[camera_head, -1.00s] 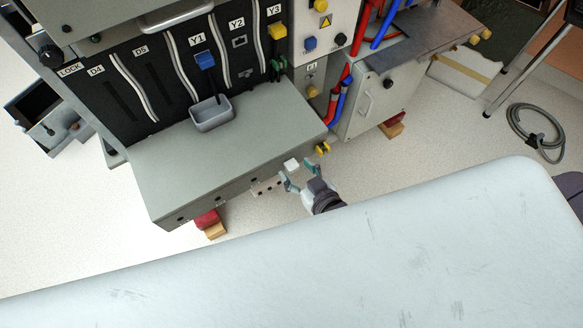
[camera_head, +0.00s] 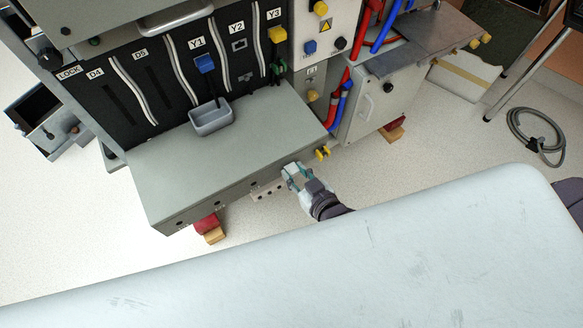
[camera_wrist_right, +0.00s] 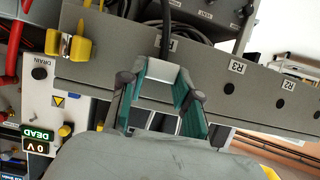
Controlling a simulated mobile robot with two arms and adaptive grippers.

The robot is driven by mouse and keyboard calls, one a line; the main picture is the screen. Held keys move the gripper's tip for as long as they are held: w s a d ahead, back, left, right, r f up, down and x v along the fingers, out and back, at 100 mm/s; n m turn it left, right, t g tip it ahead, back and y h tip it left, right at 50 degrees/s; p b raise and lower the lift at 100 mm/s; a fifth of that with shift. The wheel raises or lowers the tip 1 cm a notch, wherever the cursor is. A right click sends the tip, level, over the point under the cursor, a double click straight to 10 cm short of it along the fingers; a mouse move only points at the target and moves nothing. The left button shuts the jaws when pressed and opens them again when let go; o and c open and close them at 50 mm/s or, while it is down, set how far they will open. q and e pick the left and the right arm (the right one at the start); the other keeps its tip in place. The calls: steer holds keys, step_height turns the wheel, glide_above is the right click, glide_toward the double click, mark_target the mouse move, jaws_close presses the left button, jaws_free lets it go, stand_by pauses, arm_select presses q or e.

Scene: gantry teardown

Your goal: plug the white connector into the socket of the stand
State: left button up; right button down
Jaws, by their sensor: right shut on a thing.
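My right gripper (camera_head: 297,174) is at the front face of the grey cabinet ledge, near its right end. In the right wrist view its teal-padded fingers (camera_wrist_right: 163,95) are closed on the sides of a pale white connector (camera_wrist_right: 158,72). A dark cable (camera_wrist_right: 166,25) rises behind the connector. The connector sits at the ledge's front face; whether it is still seated there I cannot tell. In the head view the fingers mostly hide it. I cannot make out which part is the stand or its socket. My left gripper is not in view.
The grey ledge (camera_head: 190,165) carries a small grey bin (camera_head: 211,117). Yellow fittings (camera_head: 323,152) stick out right of my gripper. Labels R2 (camera_wrist_right: 237,67) and R3 mark the ledge front. A large pale surface (camera_head: 330,260) fills the foreground. A coiled cable (camera_head: 535,135) lies on the floor.

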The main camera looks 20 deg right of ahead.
steer(key=shift+s+d+p, duration=0.2)
steer(key=shift+s+p, duration=0.1)
steer(key=shift+s, duration=0.3)
steer(key=shift+s+d+p, duration=0.15)
steer(key=shift+s+p, duration=0.15)
steer(key=shift+s, duration=0.3)
steer(key=s, duration=0.1)
steer(key=s+d+p, duration=0.1)
steer(key=s, duration=0.1)
steer(key=shift+s, duration=0.25)
